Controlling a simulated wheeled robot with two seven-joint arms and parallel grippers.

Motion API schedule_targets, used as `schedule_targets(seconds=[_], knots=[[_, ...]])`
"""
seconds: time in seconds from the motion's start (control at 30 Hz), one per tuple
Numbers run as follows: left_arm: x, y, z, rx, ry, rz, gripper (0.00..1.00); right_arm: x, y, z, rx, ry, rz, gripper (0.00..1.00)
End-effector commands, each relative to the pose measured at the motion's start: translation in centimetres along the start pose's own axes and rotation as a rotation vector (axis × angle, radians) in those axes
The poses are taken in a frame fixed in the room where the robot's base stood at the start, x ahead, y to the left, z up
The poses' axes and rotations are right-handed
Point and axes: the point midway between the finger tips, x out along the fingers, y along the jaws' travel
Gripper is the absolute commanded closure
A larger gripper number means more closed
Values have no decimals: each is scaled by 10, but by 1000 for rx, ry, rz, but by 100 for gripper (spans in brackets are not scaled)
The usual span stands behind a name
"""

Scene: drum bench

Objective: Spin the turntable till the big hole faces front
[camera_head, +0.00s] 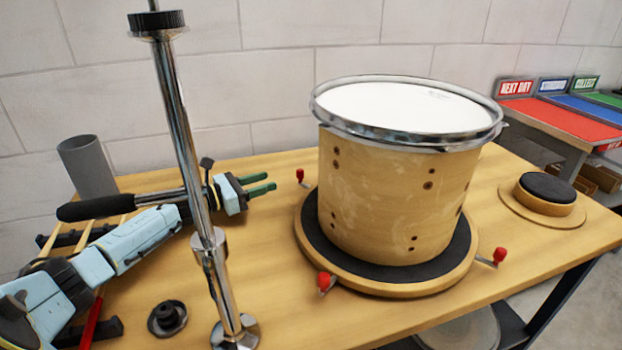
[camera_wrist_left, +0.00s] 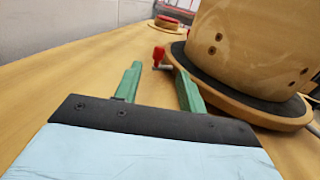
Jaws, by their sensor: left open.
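A wooden drum shell (camera_head: 385,205) with a white head and chrome hoop stands on the round turntable (camera_head: 405,289), which has a black top and wooden rim. Several small dark holes show in the shell; I cannot make out a clearly bigger one. Red-knobbed handles stick out from the rim at back left (camera_head: 300,174), front left (camera_head: 324,281) and right (camera_head: 499,255). My left gripper (camera_head: 268,181) is open and empty, left of the back-left handle and apart from it. In the left wrist view a red knob (camera_wrist_left: 158,53) shows just beyond the green fingertips (camera_wrist_left: 158,72).
A chrome post (camera_head: 190,150) with a black knob stands in front of my left arm. A grey tube (camera_head: 87,168) is at the back left. A round black pad (camera_head: 547,187) lies at the right. Coloured trays (camera_head: 570,118) stand behind.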

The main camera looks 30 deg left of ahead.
Motion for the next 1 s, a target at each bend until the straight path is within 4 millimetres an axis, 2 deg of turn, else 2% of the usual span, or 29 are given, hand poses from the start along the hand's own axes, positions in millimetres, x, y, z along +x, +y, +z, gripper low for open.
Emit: schedule_targets(seconds=[0.37,0.7,1.0], knots=[[53,0,1,1,-3,0,59,-13,-2,-13,5,13,-2,71],[106,0,0,0,-1,-1,59,-35,-13,-31,9,33,-19,71],[128,0,-1,-1,2,0,59,-54,-20,-43,13,46,-30,71]])
